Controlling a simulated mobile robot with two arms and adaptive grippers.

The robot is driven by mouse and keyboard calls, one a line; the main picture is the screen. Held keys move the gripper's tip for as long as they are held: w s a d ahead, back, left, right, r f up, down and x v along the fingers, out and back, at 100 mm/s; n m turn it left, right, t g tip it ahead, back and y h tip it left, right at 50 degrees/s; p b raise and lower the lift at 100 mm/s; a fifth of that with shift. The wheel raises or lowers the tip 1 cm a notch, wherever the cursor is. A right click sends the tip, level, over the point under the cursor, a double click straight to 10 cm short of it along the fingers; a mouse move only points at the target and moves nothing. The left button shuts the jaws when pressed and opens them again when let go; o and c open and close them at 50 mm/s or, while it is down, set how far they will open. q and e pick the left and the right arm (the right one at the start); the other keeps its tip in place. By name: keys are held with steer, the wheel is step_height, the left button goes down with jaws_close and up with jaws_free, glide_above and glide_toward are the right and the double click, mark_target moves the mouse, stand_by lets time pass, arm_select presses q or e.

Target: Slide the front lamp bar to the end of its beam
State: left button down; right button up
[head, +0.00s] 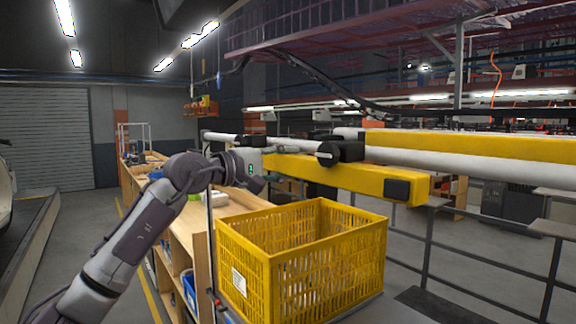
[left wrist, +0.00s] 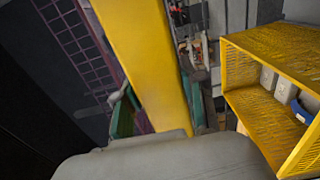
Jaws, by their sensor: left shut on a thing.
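The front lamp bar, which I take to be the nearer yellow bar (head: 360,180), runs level above the yellow crate, with a black cap at its right end. A white tube (head: 290,144) with a black round end lies against it from behind; I take it for the beam. My left gripper (head: 257,178) is at the bar's left end. In the left wrist view its two green fingers (left wrist: 158,108) lie on either side of the yellow bar (left wrist: 145,55), shut on it. The contact itself is partly hidden by the gripper's grey body. My right gripper is not in view.
A yellow slatted crate (head: 270,258) stands just below the bar; it also shows in the left wrist view (left wrist: 275,42), with white and blue things inside. A second yellow bar (head: 470,146) and a thick white tube (head: 480,168) are behind. A metal railing (head: 480,258) runs at right.

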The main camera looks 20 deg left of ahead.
arm_select(q)
steer(key=shift+s+d, duration=0.15)
steer(key=shift+d, duration=0.1)
steer(key=shift+a, duration=0.1)
steer(key=c, duration=0.6)
jaws_free()
steer(key=shift+c, duration=0.2)
steer(key=v, duration=1.2)
steer(key=shift+a+f, duration=0.1)
steer(key=shift+f, duration=0.05)
